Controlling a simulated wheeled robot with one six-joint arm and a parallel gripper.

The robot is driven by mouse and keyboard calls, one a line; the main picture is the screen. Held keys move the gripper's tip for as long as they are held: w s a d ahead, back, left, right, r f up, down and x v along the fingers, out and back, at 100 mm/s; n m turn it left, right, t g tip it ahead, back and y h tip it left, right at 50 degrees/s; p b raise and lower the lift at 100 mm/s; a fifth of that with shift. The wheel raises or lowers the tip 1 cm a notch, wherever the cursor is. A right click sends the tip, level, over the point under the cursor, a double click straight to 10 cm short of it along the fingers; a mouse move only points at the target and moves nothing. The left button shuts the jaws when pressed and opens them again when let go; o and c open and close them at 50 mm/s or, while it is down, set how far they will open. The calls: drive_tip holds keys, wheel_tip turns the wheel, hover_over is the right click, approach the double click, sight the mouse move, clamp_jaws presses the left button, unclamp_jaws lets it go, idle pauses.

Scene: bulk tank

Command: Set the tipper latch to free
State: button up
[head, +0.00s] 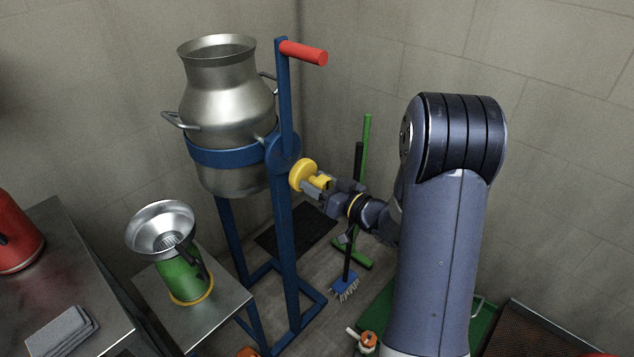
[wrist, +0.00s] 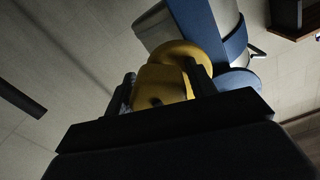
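The tipper is a blue stand (head: 285,240) holding a steel milk can (head: 228,95) upright in a blue ring (head: 230,155). A red-gripped lever (head: 303,52) rises from the stand's right post. The yellow latch knob (head: 301,175), a round disc with a narrower grip, sits on that post's pivot. In the wrist view the latch knob (wrist: 182,53) is straight ahead. My gripper (head: 319,186) has its fingers on both sides of the knob's grip, seemingly touching it. The gripper (wrist: 160,86) shows no clear gap there. No latch marking is readable.
A green container with a steel funnel (head: 162,228) stands on a small metal table (head: 222,300) left of the stand. A counter with a red container (head: 15,235) is at far left. A blue-headed brush (head: 345,287) and green squeegee (head: 366,160) lean behind my gripper.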

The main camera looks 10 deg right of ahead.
drive_tip(key=c, duration=0.7)
drive_tip(key=shift+o, duration=0.2)
drive_tip(key=shift+r+m+p, duration=0.15)
drive_tip(key=shift+m+p, duration=0.8)
drive_tip(key=shift+m, duration=0.05)
drive_tip(key=m+p, duration=0.2)
drive_tip(key=m, duration=0.1)
drive_tip(key=shift+m, duration=0.3)
drive_tip(key=m+p, duration=0.3)
drive_tip(key=m, duration=0.1)
drive_tip(key=shift+m+p, duration=0.6)
drive_tip(key=shift+m, duration=0.6)
drive_tip(key=shift+f, duration=0.2)
